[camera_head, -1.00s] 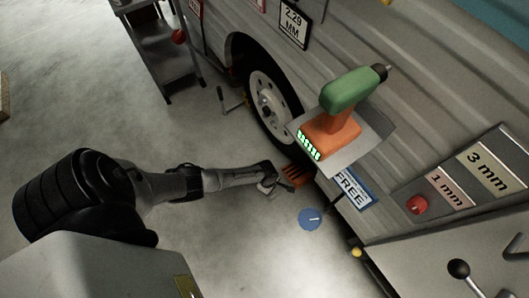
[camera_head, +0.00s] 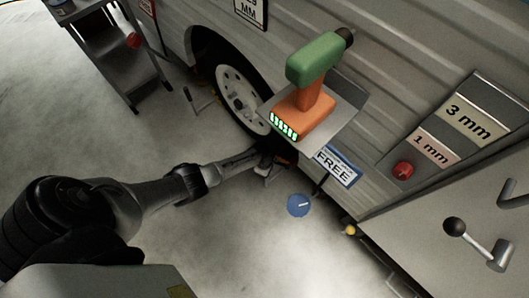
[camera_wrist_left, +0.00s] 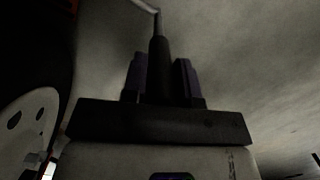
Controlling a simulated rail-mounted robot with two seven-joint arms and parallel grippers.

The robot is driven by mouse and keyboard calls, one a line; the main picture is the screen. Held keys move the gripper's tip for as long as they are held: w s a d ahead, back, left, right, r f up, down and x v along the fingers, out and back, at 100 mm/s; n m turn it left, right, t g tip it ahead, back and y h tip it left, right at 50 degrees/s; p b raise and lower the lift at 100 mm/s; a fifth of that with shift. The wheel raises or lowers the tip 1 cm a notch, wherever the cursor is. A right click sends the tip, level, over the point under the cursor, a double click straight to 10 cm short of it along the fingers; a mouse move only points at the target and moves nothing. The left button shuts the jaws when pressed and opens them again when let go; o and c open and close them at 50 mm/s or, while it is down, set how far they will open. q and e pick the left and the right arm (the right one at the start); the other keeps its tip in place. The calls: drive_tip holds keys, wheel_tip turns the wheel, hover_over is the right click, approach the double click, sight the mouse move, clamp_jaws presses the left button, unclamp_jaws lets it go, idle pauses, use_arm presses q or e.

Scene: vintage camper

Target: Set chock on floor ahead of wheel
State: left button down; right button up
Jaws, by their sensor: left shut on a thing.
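The wheel (camera_head: 236,95) has a white rim and dark tyre under the camper's arch; its rim also shows at the left of the left wrist view (camera_wrist_left: 25,125). My left gripper (camera_head: 267,158) is low by the camper's side, near the wheel's lower right. In the left wrist view its two dark fingers (camera_wrist_left: 162,82) close around a narrow dark piece (camera_wrist_left: 158,65), which I take to be the chock. The chock's orange body is largely hidden in the head view by the shelf and shadow. I cannot tell whether it touches the floor. My right gripper is not in view.
A green and orange drill (camera_head: 308,88) stands on a small shelf (camera_head: 345,105) above the gripper. A blue disc (camera_head: 298,205) is to the right of the gripper. A thin lever (camera_head: 188,97) stands left of the wheel. The concrete floor (camera_head: 165,140) at left is clear.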

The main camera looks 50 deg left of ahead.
use_arm(q)
drive_tip(key=shift+w+r, duration=0.1)
drive_tip(key=shift+w, duration=0.25)
idle(0.3)
drive_tip(key=shift+f, duration=0.2)
drive_tip(key=shift+s+f+b, duration=0.1)
drive_tip(key=shift+f+b, duration=0.4)
drive_tip(key=c, duration=1.3)
unclamp_jaws()
drive_tip(key=o, duration=0.5)
drive_tip(key=shift+c, duration=0.2)
drive_tip(key=shift+o, duration=0.2)
drive_tip(key=shift+s+f, duration=0.15)
drive_tip(key=shift+s, duration=0.05)
wheel_tip(320, 180, up, 24)
drive_tip(key=a+p, duration=0.1)
drive_tip(key=p, duration=2.2)
drive_tip(key=shift+s+a, duration=0.15)
drive_tip(key=shift+a, duration=0.15)
